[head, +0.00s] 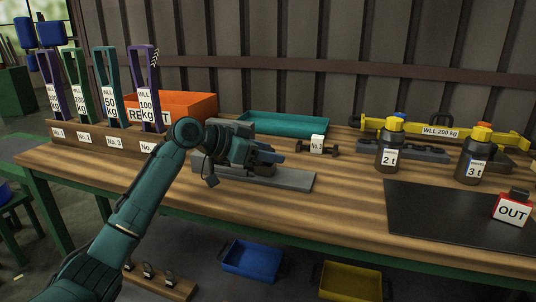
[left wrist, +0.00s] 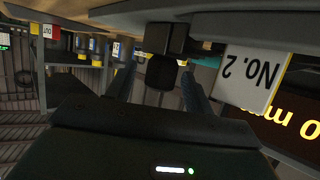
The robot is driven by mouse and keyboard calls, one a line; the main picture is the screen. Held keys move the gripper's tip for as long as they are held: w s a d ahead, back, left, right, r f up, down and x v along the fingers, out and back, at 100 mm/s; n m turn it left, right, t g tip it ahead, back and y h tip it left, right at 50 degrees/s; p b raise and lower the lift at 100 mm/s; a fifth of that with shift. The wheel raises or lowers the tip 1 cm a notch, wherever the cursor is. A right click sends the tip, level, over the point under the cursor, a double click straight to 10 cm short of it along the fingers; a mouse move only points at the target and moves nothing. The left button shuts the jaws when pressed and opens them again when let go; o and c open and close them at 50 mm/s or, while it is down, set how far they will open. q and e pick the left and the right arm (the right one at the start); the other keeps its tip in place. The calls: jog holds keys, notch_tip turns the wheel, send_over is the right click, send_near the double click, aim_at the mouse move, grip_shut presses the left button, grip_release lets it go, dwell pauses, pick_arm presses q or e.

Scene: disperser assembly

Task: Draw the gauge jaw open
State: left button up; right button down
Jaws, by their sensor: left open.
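The gauge, a grey base plate (head: 290,179) with a grey upright block (head: 232,127) and darker parts on it, lies at the middle of the wooden bench. My left gripper (head: 273,156) is over it and hides most of the jaw. In the left wrist view my left gripper (left wrist: 160,82) is open, with a dark round knob (left wrist: 160,72) between or just beyond its fingers. I cannot tell whether they touch it. My right gripper is not in view.
A dark part with a "No. 3" tag (head: 317,145) lies right of the gauge. Behind are an orange bin (head: 185,102) and a teal tray (head: 285,122). Bottles "2 t" (head: 390,150) and "3 t" (head: 474,160) stand right, by a black mat (head: 440,215). A tagged rack (head: 100,142) stands left.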

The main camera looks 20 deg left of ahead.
pick_arm(q)
jog(key=shift+w+d+f, duration=0.1)
jog(key=shift+w+d, duration=0.1)
jog(key=shift+c, duration=0.5)
grip_shut()
